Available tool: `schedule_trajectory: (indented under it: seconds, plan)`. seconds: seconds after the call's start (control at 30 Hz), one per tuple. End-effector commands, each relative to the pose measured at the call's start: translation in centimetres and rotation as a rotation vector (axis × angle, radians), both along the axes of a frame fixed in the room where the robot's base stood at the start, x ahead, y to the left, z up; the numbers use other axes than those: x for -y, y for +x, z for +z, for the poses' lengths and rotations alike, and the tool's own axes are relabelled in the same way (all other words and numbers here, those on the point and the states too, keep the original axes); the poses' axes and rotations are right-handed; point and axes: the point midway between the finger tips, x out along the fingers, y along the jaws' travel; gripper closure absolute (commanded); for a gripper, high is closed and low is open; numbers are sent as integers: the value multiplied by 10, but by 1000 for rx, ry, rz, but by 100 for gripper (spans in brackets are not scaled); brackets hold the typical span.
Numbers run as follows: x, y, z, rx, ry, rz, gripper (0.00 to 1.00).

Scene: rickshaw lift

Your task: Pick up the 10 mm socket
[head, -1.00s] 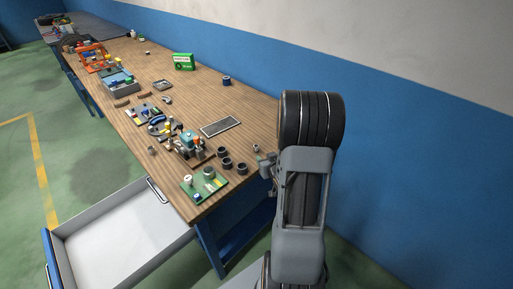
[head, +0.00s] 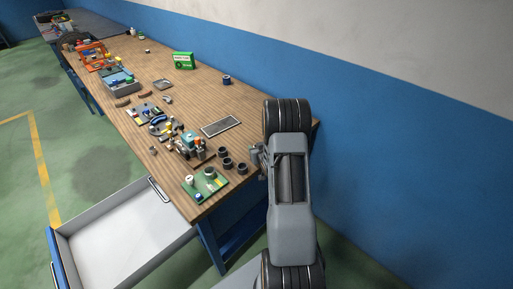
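Several dark ring-like cylinders stand near the right edge of the wooden workbench; they look like sockets. One dark cylinder (head: 223,152) is farthest back, a second dark cylinder (head: 227,163) is in front of it, and a third dark cylinder (head: 242,168) is nearest my gripper. No size marking is readable, so I cannot tell which is the 10 mm one. My gripper (head: 256,158) is at the bench's right edge, just right of these cylinders, partly hidden by my own arm. Its fingers are too small to tell whether they are open or hold something.
A green board (head: 205,184) lies at the bench's near corner. A cluttered fixture (head: 188,146) stands left of the cylinders. A dark framed tray (head: 220,126) lies behind them. An open drawer (head: 120,235) sticks out at the front left. A blue wall runs along the right.

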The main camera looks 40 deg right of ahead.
Motion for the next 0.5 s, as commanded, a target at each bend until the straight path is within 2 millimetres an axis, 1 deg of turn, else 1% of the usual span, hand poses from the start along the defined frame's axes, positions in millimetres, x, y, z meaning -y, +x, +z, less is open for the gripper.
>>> schedule_trajectory:
  seconds: [0.1,0.33,0.5]
  plan:
    - [1,4,-2,0,0,0,43]
    - [1,5,-2,0,0,0,44]
    - [1,5,-2,0,0,0,60]
